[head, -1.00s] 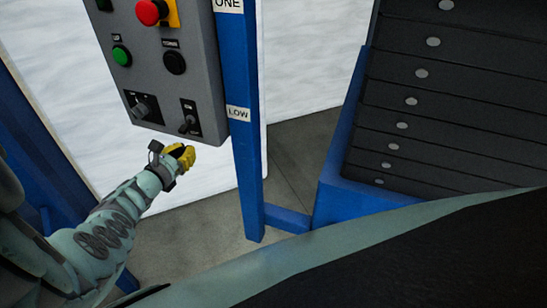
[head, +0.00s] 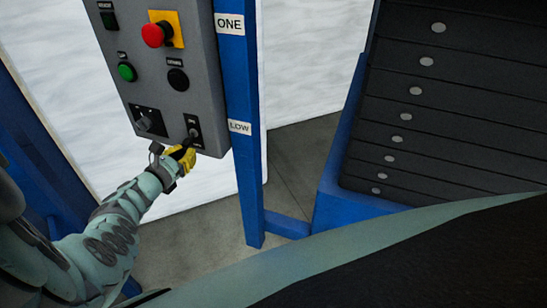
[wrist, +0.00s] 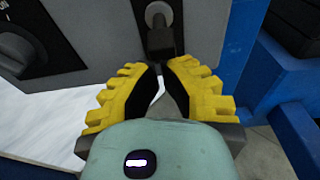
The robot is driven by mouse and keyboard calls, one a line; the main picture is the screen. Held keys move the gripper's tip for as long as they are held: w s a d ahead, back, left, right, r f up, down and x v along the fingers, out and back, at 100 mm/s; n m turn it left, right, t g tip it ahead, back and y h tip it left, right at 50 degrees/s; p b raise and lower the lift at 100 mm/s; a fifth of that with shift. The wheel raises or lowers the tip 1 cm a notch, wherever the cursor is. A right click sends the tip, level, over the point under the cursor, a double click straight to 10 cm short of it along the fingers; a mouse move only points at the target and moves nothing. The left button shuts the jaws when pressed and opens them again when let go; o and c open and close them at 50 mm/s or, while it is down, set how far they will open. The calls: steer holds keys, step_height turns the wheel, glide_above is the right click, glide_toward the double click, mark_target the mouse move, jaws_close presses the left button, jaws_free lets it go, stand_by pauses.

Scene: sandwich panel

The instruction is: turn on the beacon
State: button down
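A grey control panel (head: 165,75) hangs at upper left in the head view. At its lower right is a toggle switch (head: 193,131) on a black plate; its lever also shows in the wrist view (wrist: 160,35), top centre. I cannot read which label marks the beacon. My gripper (head: 182,153), with yellow fingers, is just below this toggle. In the wrist view my gripper (wrist: 160,70) has its fingers a little apart with nothing between them. The lever's dark tip is just ahead of the fingertips; I cannot tell whether they touch.
Left of the toggle is a rotary knob (head: 147,121). Above are a black button (head: 178,79), a green button (head: 127,72) and a red emergency stop (head: 154,35). A blue post (head: 241,80) stands close on the right. Dark slats (head: 450,110) in a blue frame are farther right.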

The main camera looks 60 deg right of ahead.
steer(key=y+p, duration=0.1)
steer(key=p, duration=0.1)
steer(key=r+y+p, duration=0.1)
steer(key=p, duration=0.2)
steer(key=a+y+p, duration=0.1)
steer(key=p, duration=0.2)
steer(key=shift+r+g+y, duration=0.35)
steer(key=shift+g+y, duration=0.05)
steer(key=shift+r, duration=0.1)
steer(key=shift+s+r+p, duration=0.1)
steer(key=shift+r+p, duration=0.7)
